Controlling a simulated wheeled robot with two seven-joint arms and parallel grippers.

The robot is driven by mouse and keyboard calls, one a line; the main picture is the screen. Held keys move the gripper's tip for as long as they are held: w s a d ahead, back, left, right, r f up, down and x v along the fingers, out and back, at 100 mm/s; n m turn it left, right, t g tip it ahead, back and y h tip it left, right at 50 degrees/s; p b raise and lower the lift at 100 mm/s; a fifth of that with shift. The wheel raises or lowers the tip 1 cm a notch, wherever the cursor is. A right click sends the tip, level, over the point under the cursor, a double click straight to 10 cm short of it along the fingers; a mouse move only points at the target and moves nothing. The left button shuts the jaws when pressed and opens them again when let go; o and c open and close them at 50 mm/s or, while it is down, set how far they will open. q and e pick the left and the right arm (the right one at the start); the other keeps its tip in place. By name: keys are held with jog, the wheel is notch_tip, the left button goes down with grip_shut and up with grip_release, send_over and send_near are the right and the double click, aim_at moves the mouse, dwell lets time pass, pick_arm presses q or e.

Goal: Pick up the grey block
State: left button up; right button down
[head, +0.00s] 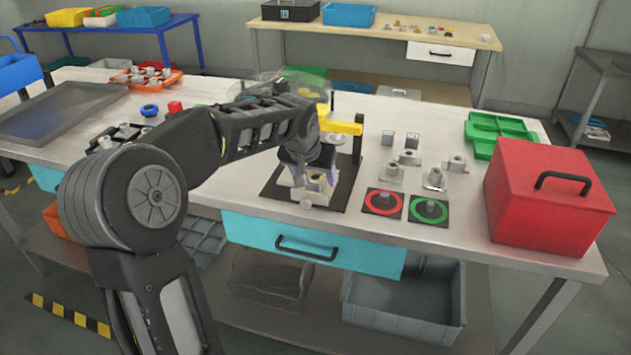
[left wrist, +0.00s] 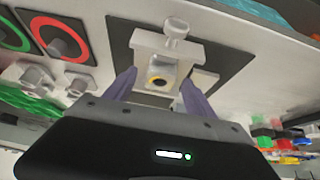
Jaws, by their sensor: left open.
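My left gripper (head: 314,172) is over the black mat near the table's front edge. In the left wrist view its two purple fingers (left wrist: 158,90) are apart, one on each side of a light grey block-like part (left wrist: 165,47) with a round knob and a brass-ringed hole. This part also shows in the head view (head: 317,188), partly covered by the gripper. I cannot tell whether the fingers touch it. Other small grey blocks stand to the right, one at the back (head: 388,137) and one near it (head: 412,141). My right gripper is not in view.
A red-ring pad (head: 369,207) and a green-ring pad (head: 444,215) lie right of the mat. A red box (head: 550,205) stands at the right edge, with a green tray (head: 490,128) behind it. A yellow-topped device (head: 343,127) stands behind the gripper.

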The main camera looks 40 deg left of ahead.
pick_arm(q)
jog(key=shift+c, duration=0.5)
grip_shut()
dwell(0.6)
